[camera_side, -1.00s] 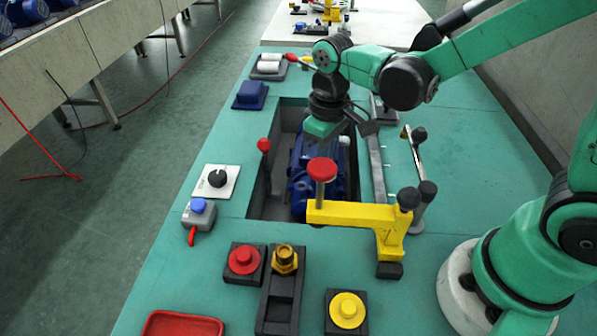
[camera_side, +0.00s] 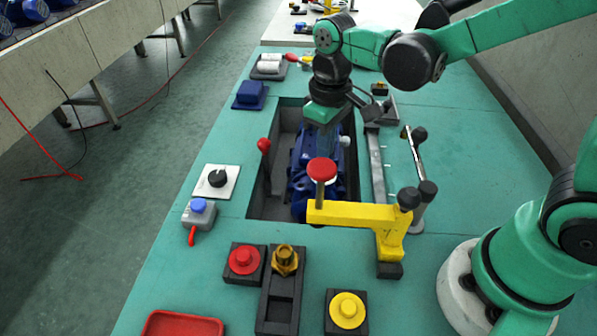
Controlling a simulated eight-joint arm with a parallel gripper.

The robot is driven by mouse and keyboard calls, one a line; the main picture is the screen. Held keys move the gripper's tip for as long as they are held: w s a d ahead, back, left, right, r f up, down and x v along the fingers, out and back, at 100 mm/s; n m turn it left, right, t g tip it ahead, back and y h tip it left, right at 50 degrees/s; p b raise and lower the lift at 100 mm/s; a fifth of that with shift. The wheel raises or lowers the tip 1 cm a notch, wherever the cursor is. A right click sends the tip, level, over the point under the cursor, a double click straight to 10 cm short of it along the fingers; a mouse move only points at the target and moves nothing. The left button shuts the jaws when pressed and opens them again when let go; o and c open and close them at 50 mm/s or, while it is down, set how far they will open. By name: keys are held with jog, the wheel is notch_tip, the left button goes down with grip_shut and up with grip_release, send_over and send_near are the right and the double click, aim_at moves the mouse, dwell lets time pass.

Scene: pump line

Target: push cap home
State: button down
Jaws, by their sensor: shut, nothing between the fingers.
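My gripper (camera_side: 322,132) points down over the far part of the blue pump (camera_side: 302,185), which sits in the recess of the green bench. It is shut and empty. Its fingertips are small and blurred against the pump, so I cannot tell whether they touch it. A small pale round part (camera_side: 345,141) shows at the pump's right side; I cannot tell whether it is a cap. A red cap-like part (camera_side: 244,260) and a yellow one (camera_side: 347,309) sit on dark blocks at the front, apart from my gripper.
A yellow clamp (camera_side: 350,214) with a red knob (camera_side: 321,169) reaches over the pump's near end. A red-tipped lever (camera_side: 264,145) stands at the recess's left side. A brass fitting (camera_side: 285,259) stands in a dark holder. A red tray (camera_side: 183,325) lies at the front left.

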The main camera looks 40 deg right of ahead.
jog(key=shift+r, duration=2.2)
jog(key=shift+s+d+r+m+t, duration=0.2)
jog(key=shift+s+d+m+t, duration=0.4)
jog(key=shift+t, duration=0.55)
jog(key=shift+s+d+r+m+t, duration=0.15)
jog(key=shift+s+d+m+t, duration=0.25)
jog(key=shift+s+d+t, duration=0.6)
jog(key=shift+s+d+r+m+t, duration=0.2)
jog(key=shift+s+d+m+t, duration=0.25)
jog(key=shift+t, duration=0.9)
